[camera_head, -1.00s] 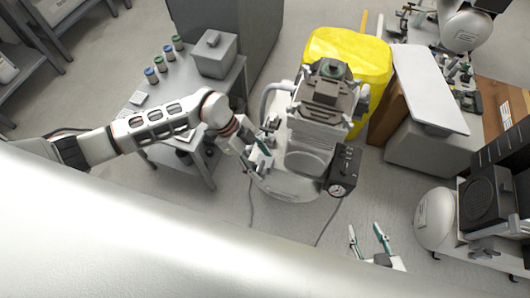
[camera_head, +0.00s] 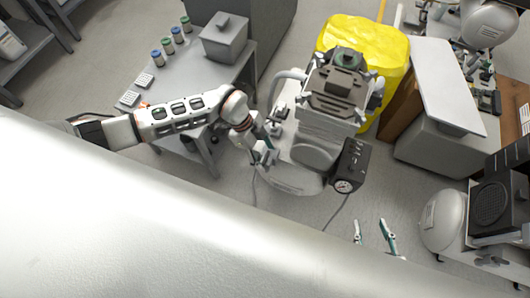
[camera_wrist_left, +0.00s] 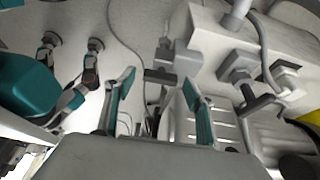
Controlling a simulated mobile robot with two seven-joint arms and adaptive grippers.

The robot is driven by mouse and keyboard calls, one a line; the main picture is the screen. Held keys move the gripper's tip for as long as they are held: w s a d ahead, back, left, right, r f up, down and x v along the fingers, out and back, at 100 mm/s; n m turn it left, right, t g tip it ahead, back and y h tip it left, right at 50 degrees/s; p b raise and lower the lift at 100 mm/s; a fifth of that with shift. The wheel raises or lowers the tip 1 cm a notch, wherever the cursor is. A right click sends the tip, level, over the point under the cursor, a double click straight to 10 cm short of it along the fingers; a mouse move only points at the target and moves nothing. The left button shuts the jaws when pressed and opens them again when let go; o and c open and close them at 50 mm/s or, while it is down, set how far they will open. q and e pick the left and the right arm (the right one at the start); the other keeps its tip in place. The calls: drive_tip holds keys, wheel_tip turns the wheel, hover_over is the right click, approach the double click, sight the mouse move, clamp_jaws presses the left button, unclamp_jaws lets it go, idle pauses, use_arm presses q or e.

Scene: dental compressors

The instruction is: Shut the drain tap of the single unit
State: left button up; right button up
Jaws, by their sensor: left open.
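The single unit (camera_head: 290,178), a pale compressor with a rounded tank and a dark ribbed pump head, stands in the middle of the head view. My left gripper (camera_head: 268,148) is at its left side. In the left wrist view, its teal fingers (camera_wrist_left: 160,92) are apart. A dark bar-shaped handle (camera_wrist_left: 160,76) on a grey fitting shows between and beyond the fingertips, with no clear contact. Similar dark handles (camera_wrist_left: 262,103) sit further right. I cannot tell surely which is the drain tap. My right gripper (camera_head: 373,230) is open and empty, at the bottom of the head view.
A black box with a gauge (camera_head: 347,168) is on the unit's right side. A grey table (camera_head: 222,84) with small jars stands to the left. A yellow-covered bin (camera_head: 390,58) is behind the unit. Another compressor (camera_head: 442,220) stands at the right. A cable (camera_head: 337,212) lies on the floor.

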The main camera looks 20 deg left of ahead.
use_arm(q)
drive_tip(key=shift+r, duration=0.1)
drive_tip(key=c, duration=1.1)
drive_tip(key=m, duration=0.1)
drive_tip(key=m+g+p, duration=0.1)
drive_tip(key=m, duration=0.1)
drive_tip(key=shift+w+r+m, duration=0.1)
drive_tip(key=shift+w+m, duration=0.15)
drive_tip(key=shift+m, duration=0.15)
drive_tip(key=m+g+y, duration=0.1)
drive_tip(key=m, duration=0.3)
drive_tip(key=shift+m+g, duration=0.3)
drive_tip(key=shift+g, duration=0.1)
drive_tip(key=m, duration=0.2)
drive_tip(key=m+g+y, duration=0.1)
drive_tip(key=m, duration=0.1)
drive_tip(key=shift+d+f+m+y, duration=0.15)
drive_tip(key=shift+f+m+y, duration=0.05)
drive_tip(key=shift+m+y, duration=0.1)
drive_tip(key=shift+d+m+g+y+b, duration=0.2)
drive_tip(key=shift+m+y, duration=0.3)
drive_tip(key=shift+m, duration=0.75)
drive_tip(key=shift+a+m+g+y+b, duration=0.1)
drive_tip(key=shift+m+y+b, duration=0.3)
drive_tip(key=shift+m, duration=0.85)
